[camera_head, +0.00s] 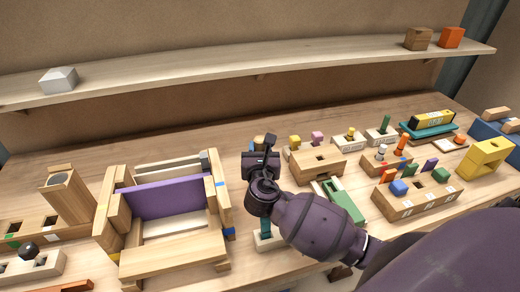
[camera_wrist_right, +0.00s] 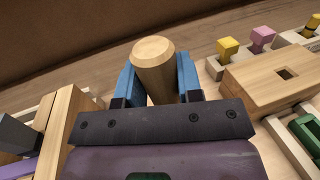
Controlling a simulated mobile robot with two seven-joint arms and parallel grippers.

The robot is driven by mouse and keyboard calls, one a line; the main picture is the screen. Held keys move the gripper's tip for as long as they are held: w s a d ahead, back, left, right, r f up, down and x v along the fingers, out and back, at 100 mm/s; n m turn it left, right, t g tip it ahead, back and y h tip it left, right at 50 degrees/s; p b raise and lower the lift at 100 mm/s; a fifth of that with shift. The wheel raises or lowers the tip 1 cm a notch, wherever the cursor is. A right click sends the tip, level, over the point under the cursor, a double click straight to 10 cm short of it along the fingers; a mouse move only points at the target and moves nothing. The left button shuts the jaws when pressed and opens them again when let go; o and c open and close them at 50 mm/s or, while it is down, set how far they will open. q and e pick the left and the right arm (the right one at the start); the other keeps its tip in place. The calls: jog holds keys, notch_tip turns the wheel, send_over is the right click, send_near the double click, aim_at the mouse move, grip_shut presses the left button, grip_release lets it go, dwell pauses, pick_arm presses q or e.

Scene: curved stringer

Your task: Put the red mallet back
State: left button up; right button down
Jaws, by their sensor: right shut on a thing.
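My right gripper (camera_head: 262,158) is above the table, between the purple-panelled wooden frame and a wooden block with a slot. In the right wrist view, its two blue fingers (camera_wrist_right: 157,78) are shut on a round wooden handle (camera_wrist_right: 154,52), whose flat end faces the camera. Only a small tan part of the handle (camera_head: 258,140) shows behind the gripper in the head view. No red mallet head is visible; whether this handle belongs to the mallet cannot be told. My left gripper is not in view.
The wooden frame with a purple panel (camera_head: 165,198) stands left of the gripper. The slotted wooden block (camera_head: 327,167) is to its right, with a green piece (camera_head: 345,205) in front. Several small peg holders fill the right side. A shelf (camera_head: 250,66) runs along the back wall.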

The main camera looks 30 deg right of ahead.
jog(key=shift+f, duration=0.1)
jog(key=c, duration=0.9)
grip_release()
jog(key=shift+o, duration=0.6)
jog(key=shift+s, duration=0.1)
jog(key=v, duration=1.2)
